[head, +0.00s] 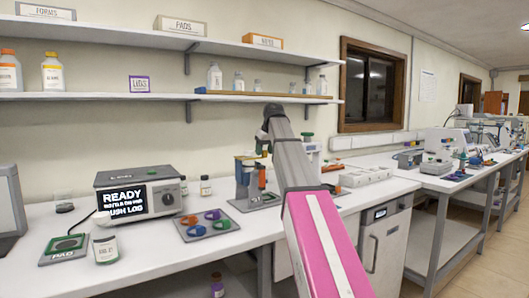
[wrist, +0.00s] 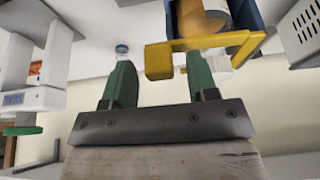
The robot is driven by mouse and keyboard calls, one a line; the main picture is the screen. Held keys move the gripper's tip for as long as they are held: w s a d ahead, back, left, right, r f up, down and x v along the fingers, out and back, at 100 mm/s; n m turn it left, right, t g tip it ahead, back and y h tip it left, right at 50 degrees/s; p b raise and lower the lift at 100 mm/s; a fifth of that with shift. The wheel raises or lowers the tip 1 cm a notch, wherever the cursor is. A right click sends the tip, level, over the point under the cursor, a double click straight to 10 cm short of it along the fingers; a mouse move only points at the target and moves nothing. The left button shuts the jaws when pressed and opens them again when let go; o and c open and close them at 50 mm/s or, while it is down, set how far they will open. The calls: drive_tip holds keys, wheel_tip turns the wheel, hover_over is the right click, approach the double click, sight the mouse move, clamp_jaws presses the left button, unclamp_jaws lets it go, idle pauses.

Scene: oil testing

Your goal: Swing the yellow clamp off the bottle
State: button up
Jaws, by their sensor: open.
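The yellow clamp (wrist: 205,44) is a flat bar with a blocky end, seen at the top of the wrist view. It crosses in front of an orange and white round thing (wrist: 203,18), likely the bottle, held within a blue stand (wrist: 243,14). In the head view the blue stand (head: 243,181) stands on the bench with yellow parts near its top. My gripper (wrist: 160,74) is open. Its two green fingers lie either side of the clamp's blocky end, the right finger close to the bar; contact is unclear. In the head view my arm hides the fingers.
A grey test box (head: 140,196) with a lit screen stands left of the stand. A tray of coloured rings (head: 207,225) lies between them. A loose bottle (head: 105,250) stands at the bench front. White equipment (wrist: 35,65) is left in the wrist view.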

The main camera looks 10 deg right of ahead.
drive_tip(key=shift+w+f, duration=0.1)
drive_tip(key=shift+f, duration=0.15)
clamp_jaws()
drive_tip(key=shift+r, duration=0.1)
